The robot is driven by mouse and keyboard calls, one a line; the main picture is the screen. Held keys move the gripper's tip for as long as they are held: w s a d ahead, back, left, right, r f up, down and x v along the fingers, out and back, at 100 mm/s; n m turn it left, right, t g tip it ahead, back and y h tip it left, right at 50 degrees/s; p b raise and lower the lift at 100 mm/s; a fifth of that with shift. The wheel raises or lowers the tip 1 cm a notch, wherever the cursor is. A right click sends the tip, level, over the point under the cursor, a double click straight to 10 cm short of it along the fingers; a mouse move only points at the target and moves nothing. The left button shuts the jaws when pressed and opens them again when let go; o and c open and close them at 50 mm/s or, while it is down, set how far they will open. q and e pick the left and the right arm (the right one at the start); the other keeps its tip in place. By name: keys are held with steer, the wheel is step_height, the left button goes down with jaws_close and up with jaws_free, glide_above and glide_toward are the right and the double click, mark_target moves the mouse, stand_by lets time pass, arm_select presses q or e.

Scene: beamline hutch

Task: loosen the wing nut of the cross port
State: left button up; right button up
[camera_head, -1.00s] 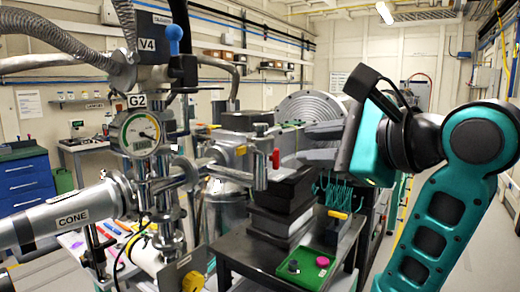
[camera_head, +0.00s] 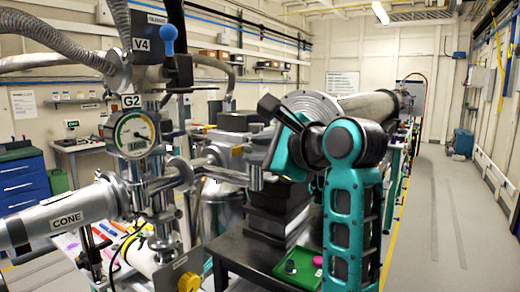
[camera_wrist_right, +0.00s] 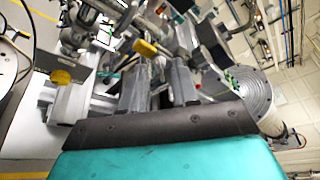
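The steel vacuum pipework with its cross-shaped joint (camera_head: 163,183) stands left of centre in the head view, below the round gauge G2 (camera_head: 133,134) and beside the CONE pipe (camera_head: 68,220). I cannot make out the wing nut on its clamps. Steel fittings and a yellow tag (camera_wrist_right: 145,48) lie beyond. My left gripper is not in view.
Valve V4 with a blue knob (camera_head: 168,33) rises above the gauge. A stack of dark blocks (camera_head: 275,215) stands on a black table (camera_head: 240,252), with a green tray (camera_head: 302,268) at its front.

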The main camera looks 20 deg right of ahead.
jaws_close()
